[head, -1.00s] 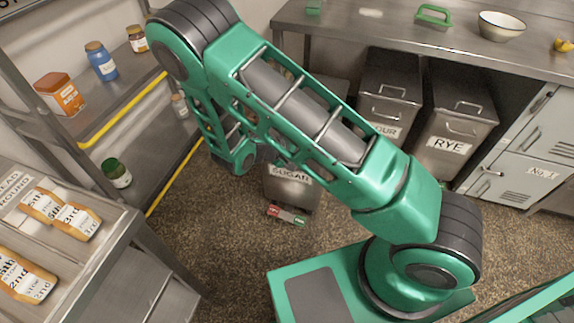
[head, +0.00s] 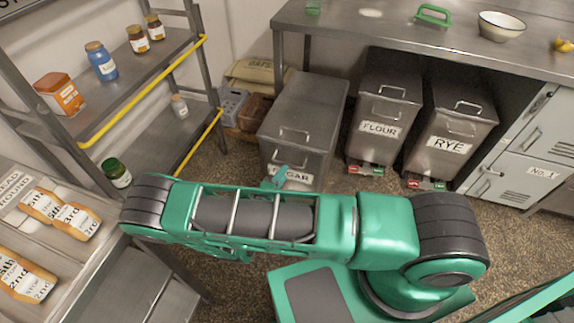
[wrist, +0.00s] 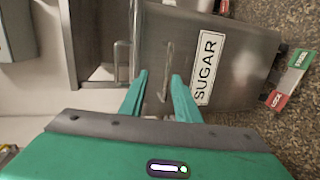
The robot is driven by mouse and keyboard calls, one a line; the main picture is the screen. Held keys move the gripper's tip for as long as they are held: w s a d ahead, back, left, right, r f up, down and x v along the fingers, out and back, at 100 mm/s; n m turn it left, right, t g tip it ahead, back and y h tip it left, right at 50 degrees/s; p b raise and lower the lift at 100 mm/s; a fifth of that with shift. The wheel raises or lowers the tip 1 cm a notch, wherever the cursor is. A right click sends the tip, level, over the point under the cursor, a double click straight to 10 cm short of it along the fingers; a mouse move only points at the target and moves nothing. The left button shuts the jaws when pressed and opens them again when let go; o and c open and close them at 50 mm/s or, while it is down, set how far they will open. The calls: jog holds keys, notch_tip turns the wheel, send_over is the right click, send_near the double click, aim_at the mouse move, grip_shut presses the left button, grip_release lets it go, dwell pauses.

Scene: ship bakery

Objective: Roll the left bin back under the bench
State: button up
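The left bin is the grey metal SUGAR bin (head: 305,110), which stands farther out from the bench (head: 395,32) than the FLOUR bin (head: 383,105) and the RYE bin (head: 452,120). My gripper (head: 275,178) is at the SUGAR bin's front, and my forearm hides the bin's lower front. In the wrist view the bin (wrist: 240,72) shows its label and front handle (wrist: 168,62). My gripper (wrist: 160,78) is open there, with its fingers apart on either side of the handle. I cannot tell whether they touch it.
A bench leg (head: 278,52) stands near the bin's back left corner. A grey crate (head: 232,104) and a sack (head: 250,70) lie to the left. A metal shelf (head: 110,85) is at the far left. Red and green pedals (head: 365,169) sit under the FLOUR bin.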

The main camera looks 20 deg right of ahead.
aim_at(288, 164)
jog(key=shift+n+t+y, duration=0.4)
jog(key=shift+n+t, duration=0.2)
jog(key=shift+n, duration=0.1)
jog(key=x, duration=0.3)
jog(key=f+x, duration=0.1)
jog(key=x, duration=0.2)
jog(key=a+f+x, duration=0.1)
jog(key=x, duration=0.3)
jog(key=shift+w, duration=0.15)
grip_shut()
